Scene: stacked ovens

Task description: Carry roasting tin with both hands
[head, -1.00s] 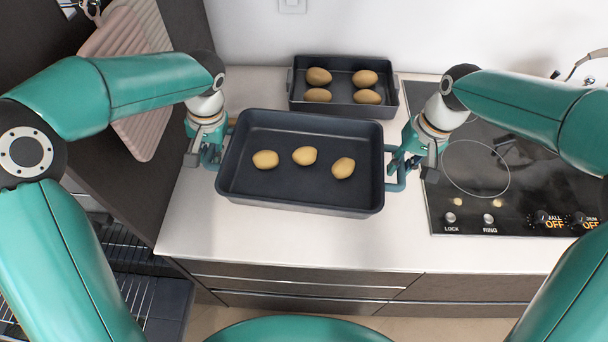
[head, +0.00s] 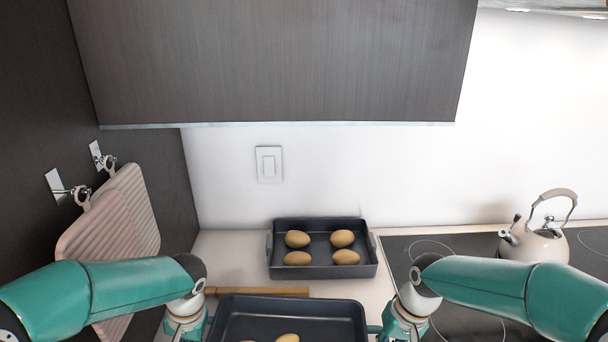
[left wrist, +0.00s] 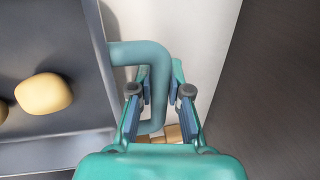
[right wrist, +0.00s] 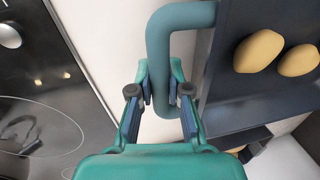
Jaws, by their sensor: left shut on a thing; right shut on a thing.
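The dark roasting tin (head: 232,308) is at the bottom edge of the head view, cut off by the frame, with potatoes (head: 288,338) in it. My left gripper (left wrist: 155,88) is shut on the tin's blue-green left handle (left wrist: 140,52). My right gripper (right wrist: 160,88) is shut on the right handle (right wrist: 180,18). Both grippers also show low in the head view, left (head: 187,330) and right (head: 403,328), one at each end of the tin. The tin's underside is hidden, so I cannot tell its height above the counter.
A second dark tin (head: 322,272) with several potatoes stands behind on the counter (head: 225,248). A wooden bar (head: 258,292) lies between the tins. The hob (head: 455,318) and kettle (head: 540,245) are right. Cutting boards (head: 125,225) hang left; a cabinet (head: 275,60) overhangs the back.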

